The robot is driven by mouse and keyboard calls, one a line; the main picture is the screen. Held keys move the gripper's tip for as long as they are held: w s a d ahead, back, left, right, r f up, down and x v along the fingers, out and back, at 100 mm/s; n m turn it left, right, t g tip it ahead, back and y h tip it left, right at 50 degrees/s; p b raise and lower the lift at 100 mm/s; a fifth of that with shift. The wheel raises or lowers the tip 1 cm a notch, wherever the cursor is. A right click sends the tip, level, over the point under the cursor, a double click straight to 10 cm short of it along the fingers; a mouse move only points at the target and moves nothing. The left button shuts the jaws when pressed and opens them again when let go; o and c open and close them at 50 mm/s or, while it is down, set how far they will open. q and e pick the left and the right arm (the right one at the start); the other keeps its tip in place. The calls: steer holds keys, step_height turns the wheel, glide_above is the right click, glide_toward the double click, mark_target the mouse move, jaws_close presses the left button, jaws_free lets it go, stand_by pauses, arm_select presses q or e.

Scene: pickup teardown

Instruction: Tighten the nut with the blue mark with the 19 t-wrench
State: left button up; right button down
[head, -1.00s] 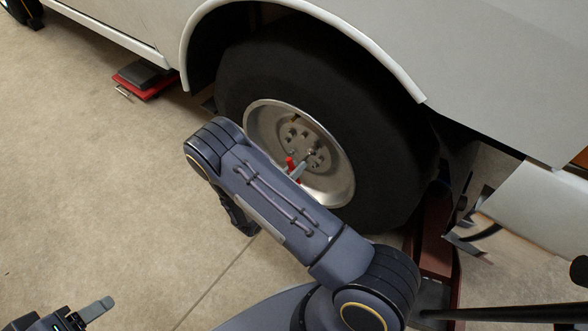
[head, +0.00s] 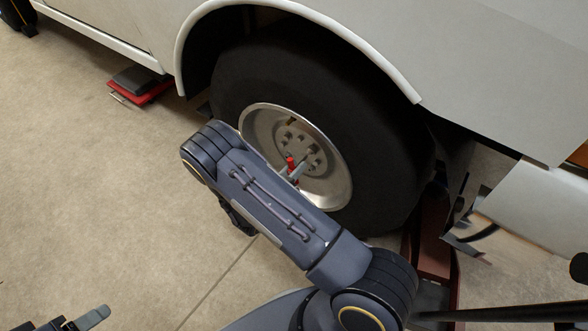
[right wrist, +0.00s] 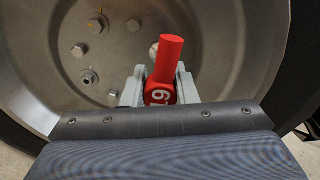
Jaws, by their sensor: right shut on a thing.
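The 19 t-wrench has a red handle marked 19 (right wrist: 168,70) and sits in front of the wheel hub. It also shows as a small red piece in the head view (head: 291,165). My right gripper (right wrist: 160,88) is shut on the wrench, one grey finger on each side of its red head. Several nuts show on the silver wheel (right wrist: 75,95); I see no blue mark on any. Whether the socket end sits on a nut is hidden behind the wrench and gripper. My left gripper (head: 88,319) is partly cut off at the bottom left, away from the wheel.
The black tire (head: 385,150) surrounds the wheel under the white pickup body (head: 480,60). A red and black object (head: 140,85) lies on the floor at the upper left. A dark red stand (head: 432,240) is right of the tire.

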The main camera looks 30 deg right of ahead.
steer(key=m, duration=0.2)
steer(key=m+b, duration=0.1)
steer(key=shift+d+f+m, duration=0.1)
steer(key=shift+d+m, duration=0.1)
steer(key=shift+m, duration=0.2)
steer(key=shift+m+b, duration=0.45)
steer(key=shift+m, duration=0.25)
steer(key=shift+r+m, duration=0.25)
steer(key=shift+m, duration=0.15)
steer(key=shift+d, duration=0.1)
steer(key=shift+f+m+b, duration=0.25)
steer(key=shift+m+b, duration=0.55)
steer(key=shift+m, duration=0.3)
steer(key=m+b, duration=0.1)
steer(key=m, duration=0.1)
steer(key=shift+m+b, duration=0.3)
steer(key=shift+m, duration=0.1)
steer(key=shift+d+r+m+b, duration=0.1)
steer(key=shift+m+b, duration=0.35)
steer(key=shift+m, duration=0.45)
steer(key=shift+r, duration=0.15)
steer(key=shift+m, duration=0.3)
